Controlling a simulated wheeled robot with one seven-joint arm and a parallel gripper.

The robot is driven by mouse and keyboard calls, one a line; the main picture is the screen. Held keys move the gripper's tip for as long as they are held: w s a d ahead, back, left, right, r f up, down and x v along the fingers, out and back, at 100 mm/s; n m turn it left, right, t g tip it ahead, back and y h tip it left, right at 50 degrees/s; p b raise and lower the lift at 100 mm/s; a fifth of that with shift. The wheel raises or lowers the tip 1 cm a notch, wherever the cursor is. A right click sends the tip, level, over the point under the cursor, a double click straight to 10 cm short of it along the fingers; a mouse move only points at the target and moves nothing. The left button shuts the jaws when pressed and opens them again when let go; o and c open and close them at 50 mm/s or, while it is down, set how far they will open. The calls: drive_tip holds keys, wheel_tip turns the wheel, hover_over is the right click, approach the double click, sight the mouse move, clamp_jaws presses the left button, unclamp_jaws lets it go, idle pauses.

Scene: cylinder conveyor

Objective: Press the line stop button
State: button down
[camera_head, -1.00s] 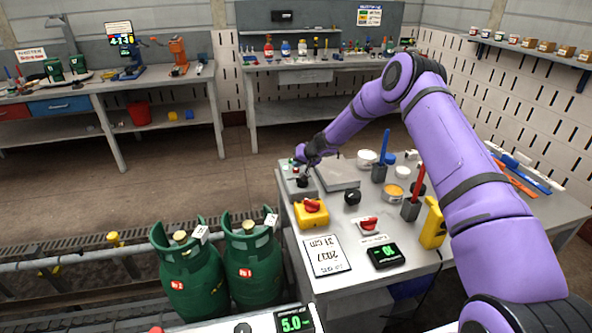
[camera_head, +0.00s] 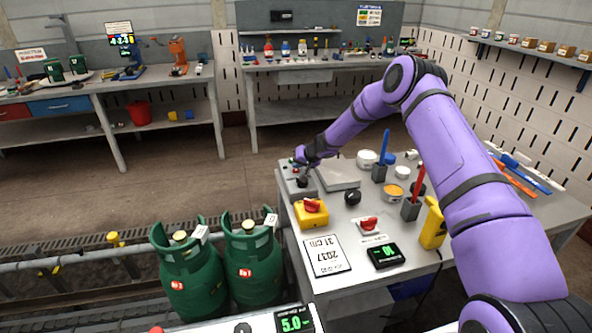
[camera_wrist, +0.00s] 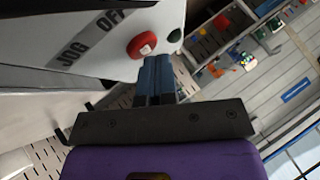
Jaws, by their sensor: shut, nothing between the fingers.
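A grey control box (camera_head: 297,186) sits at the left far corner of the near table. In the wrist view its pale panel (camera_wrist: 112,62) carries a "JOG OFF" label, a round red button (camera_wrist: 141,45) and a dark green button (camera_wrist: 174,36). My gripper (camera_wrist: 155,58) is shut and empty. Its blue-grey fingertips are right beside the red button, between it and the green one in the picture; I cannot tell whether they touch. In the head view my gripper (camera_head: 299,159) is over the far end of the box, small and partly hidden by my wrist.
A yellow box with a red knob (camera_head: 311,211) stands nearer on the table. A grey plate (camera_head: 338,174), a black knob (camera_head: 352,197), a red switch (camera_head: 369,223) and several pots lie to the right. Two green gas cylinders (camera_head: 252,262) stand at the table's left.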

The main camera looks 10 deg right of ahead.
drive_tip(key=shift+r, duration=0.85)
drive_tip(key=shift+r, duration=2.5)
drive_tip(key=shift+r, duration=0.1)
